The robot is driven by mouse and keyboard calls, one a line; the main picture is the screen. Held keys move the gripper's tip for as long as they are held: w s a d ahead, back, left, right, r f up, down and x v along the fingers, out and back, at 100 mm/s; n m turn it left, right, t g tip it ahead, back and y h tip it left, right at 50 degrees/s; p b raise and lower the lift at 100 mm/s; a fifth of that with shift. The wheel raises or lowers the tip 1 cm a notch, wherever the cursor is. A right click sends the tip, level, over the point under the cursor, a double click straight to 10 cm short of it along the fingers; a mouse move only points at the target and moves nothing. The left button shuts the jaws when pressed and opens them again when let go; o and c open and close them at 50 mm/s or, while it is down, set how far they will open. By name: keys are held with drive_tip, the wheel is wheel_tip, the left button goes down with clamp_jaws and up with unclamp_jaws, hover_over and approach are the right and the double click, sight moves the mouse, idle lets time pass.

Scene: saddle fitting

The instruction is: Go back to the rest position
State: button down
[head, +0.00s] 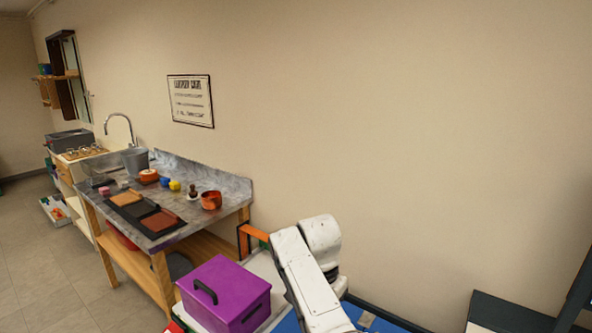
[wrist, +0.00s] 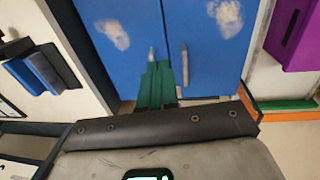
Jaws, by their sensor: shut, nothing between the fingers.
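My gripper (wrist: 158,66) shows in the wrist view as two green fingers side by side, closed together with nothing between them. They lie in front of a blue double-door cabinet (wrist: 222,52), close to its two metal handles; I cannot tell if they touch it. A dark strip with studs crosses the view below the fingers. In the head view my white arm reaches down at the bottom centre, and my gripper is out of sight there.
A purple box with a black handle (head: 225,295) stands left of my arm; its side shows in the wrist view (wrist: 296,38). A workbench with a grey top (head: 190,178) holds pots and trays at the left. The wall at right is bare.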

drive_tip(key=s+d+f+n+t+y, duration=0.1)
drive_tip(key=s+d+f+n+t, duration=0.25)
drive_tip(key=s+d+f, duration=0.8)
drive_tip(key=s+d+r+n+t, duration=0.15)
drive_tip(key=s+d, duration=0.25)
drive_tip(key=s, duration=0.8)
drive_tip(key=s+d+r+n+t, duration=0.15)
drive_tip(key=s+d, duration=0.25)
drive_tip(key=s, duration=0.7)
drive_tip(key=s+f+g+b, duration=0.2)
drive_tip(key=s+f+b, duration=0.3)
drive_tip(key=f, duration=0.2)
drive_tip(key=s+d+f+g+b, duration=0.1)
drive_tip(key=s+f+g+b, duration=0.2)
drive_tip(key=s+f+b, duration=0.2)
wheel_tip(320, 180, down, 3)
drive_tip(key=shift+s+d+r, duration=0.1)
drive_tip(key=shift+s+d, duration=0.05)
drive_tip(key=shift+s, duration=0.05)
